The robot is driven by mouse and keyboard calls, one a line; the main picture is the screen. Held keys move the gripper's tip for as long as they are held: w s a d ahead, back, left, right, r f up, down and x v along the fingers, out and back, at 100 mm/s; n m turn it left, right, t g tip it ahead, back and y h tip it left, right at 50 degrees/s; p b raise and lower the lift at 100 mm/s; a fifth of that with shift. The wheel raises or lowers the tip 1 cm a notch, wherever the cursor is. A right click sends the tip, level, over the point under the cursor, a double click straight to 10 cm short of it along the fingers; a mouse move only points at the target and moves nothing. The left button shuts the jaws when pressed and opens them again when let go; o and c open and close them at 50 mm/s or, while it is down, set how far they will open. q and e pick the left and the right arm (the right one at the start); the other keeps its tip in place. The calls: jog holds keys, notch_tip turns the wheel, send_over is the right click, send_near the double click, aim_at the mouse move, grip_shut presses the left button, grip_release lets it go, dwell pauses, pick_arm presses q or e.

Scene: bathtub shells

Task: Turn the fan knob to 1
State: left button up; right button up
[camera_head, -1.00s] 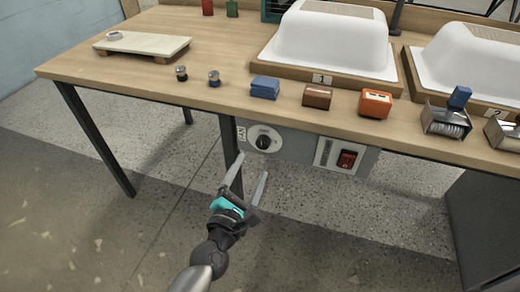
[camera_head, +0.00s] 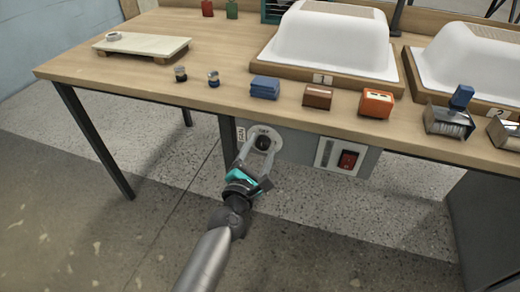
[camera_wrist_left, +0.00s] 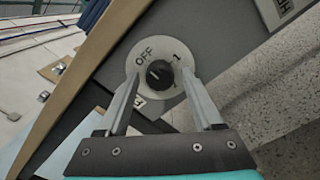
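The fan knob (camera_head: 264,142) is a small black knob on a round pale dial, on the grey panel under the table's front edge, beside a "FAN" label. In the left wrist view the knob (camera_wrist_left: 159,73) sits on the dial, with "OFF" at upper left and "1" at upper right; a small light mark shows on the knob's left side. My left gripper (camera_head: 258,150) is in front of the dial. In the left wrist view its fingers (camera_wrist_left: 160,77) are apart, one either side of the knob, with gaps visible. Contact is not apparent. My right gripper is not in view.
A red switch (camera_head: 348,160) is on the panel to the right. The wooden table (camera_head: 215,95) above carries white tub shells (camera_head: 335,40), a blue block (camera_head: 265,87), an orange block (camera_head: 376,103) and small jars. A dark table leg stands behind my gripper.

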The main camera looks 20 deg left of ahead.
pick_arm(q)
grip_shut()
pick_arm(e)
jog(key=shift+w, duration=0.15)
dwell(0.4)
pick_arm(q)
jog(key=shift+m+p, duration=0.5)
jog(key=shift+m, duration=0.6)
jog(key=shift+m+p, duration=0.4)
jog(key=shift+m, duration=0.5)
jog(key=m+p, duration=0.4)
jog(key=m, duration=0.5)
jog(key=shift+m+p, duration=0.4)
jog(key=shift+f+m+p, duration=0.1)
jog(key=shift+m+p, duration=0.65)
jog(key=shift+m, duration=1.25)
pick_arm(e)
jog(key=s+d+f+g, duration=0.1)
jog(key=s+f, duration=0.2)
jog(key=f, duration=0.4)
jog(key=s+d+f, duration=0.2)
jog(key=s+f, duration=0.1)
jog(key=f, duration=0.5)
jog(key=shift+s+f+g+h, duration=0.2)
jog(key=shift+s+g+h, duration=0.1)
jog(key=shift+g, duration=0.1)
